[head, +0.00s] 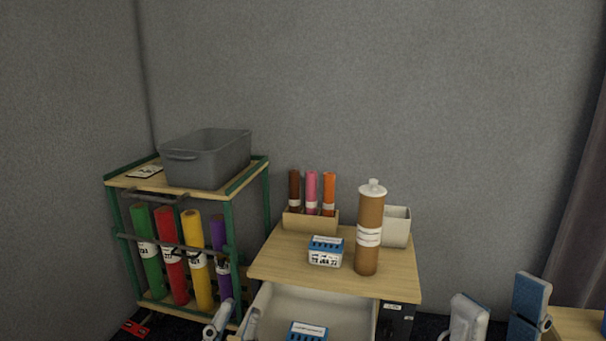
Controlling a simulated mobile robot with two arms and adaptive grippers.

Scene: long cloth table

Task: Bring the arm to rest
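Pale grey parts of my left gripper (235,322) seem to show at the bottom edge, between the green rack and the open drawer. My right gripper is not clearly seen. A pale part and a blue part that may belong to my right arm stand at the bottom right. I see nothing held in either one, but most of both arms is below the picture.
A cabinet (290,258) has its drawer (345,305) open, with a blue-and-white box (308,331) inside. On top stand a similar box (326,251), a brown bottle (369,230), a beige container (397,228) and a tube holder (310,220). A rack (230,240) bears a grey bin (205,160).

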